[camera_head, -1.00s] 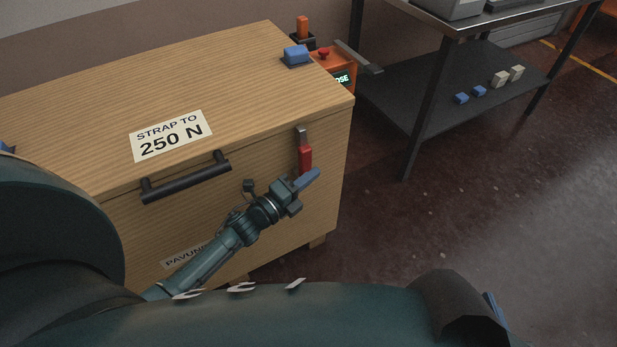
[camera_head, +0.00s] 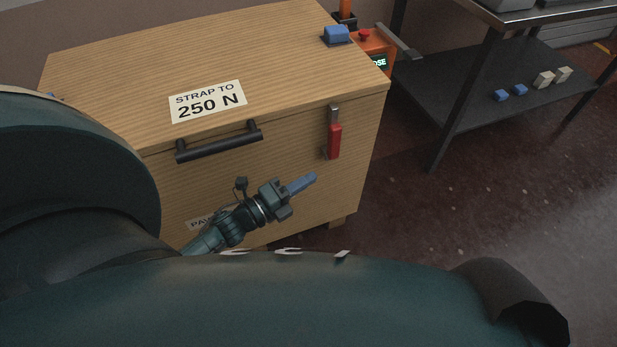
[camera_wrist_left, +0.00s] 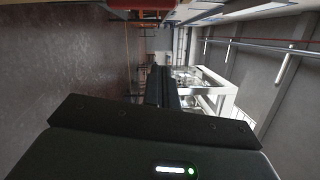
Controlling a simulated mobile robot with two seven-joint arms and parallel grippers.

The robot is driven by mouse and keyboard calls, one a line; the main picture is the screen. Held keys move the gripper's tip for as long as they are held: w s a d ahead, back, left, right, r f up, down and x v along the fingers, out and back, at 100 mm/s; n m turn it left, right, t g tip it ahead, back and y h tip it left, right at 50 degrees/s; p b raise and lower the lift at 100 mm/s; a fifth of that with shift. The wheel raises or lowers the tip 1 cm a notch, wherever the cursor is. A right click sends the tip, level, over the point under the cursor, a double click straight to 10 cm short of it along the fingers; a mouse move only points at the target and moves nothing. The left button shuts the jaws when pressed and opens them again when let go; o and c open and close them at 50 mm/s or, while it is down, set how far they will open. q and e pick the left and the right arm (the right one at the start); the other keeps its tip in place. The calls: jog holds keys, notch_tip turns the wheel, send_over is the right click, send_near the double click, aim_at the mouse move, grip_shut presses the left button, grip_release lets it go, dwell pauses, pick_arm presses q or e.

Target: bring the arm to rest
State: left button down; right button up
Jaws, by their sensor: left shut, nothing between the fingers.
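My left gripper (camera_head: 302,184) is in front of the wooden crate, low and to the right of its front face in the head view. Its blue-tipped fingers are closed together with nothing between them, and it points to the right. It sits below the red latch handle (camera_head: 334,141) and appears apart from it. In the left wrist view the closed dark fingers (camera_wrist_left: 161,88) point into the open room. My right gripper is not seen in either view.
The wooden crate (camera_head: 110,72) has a black bar handle (camera_head: 218,142) and a "STRAP TO 250 N" label (camera_head: 207,101). An orange box with a red button (camera_head: 364,35) stands behind it. A metal table with a dark lower shelf (camera_head: 450,105) is at right. Floor between is clear.

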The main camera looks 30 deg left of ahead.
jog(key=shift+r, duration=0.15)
pick_arm(q)
jog(key=s+d+r+n+g+y+p, duration=0.2)
jog(key=r+n+p, duration=0.5)
jog(key=n, duration=0.4)
jog(key=s+d+r+n+g+y+p, duration=0.2)
jog(key=s+d+r+n+g+p, duration=0.2)
jog(key=s+d+r+n+p, duration=0.3)
jog(key=s+n+p, duration=0.2)
jog(key=n+p, duration=0.1)
jog(key=n, duration=0.1)
jog(key=shift+s+d, duration=0.15)
jog(key=shift+d, duration=0.1)
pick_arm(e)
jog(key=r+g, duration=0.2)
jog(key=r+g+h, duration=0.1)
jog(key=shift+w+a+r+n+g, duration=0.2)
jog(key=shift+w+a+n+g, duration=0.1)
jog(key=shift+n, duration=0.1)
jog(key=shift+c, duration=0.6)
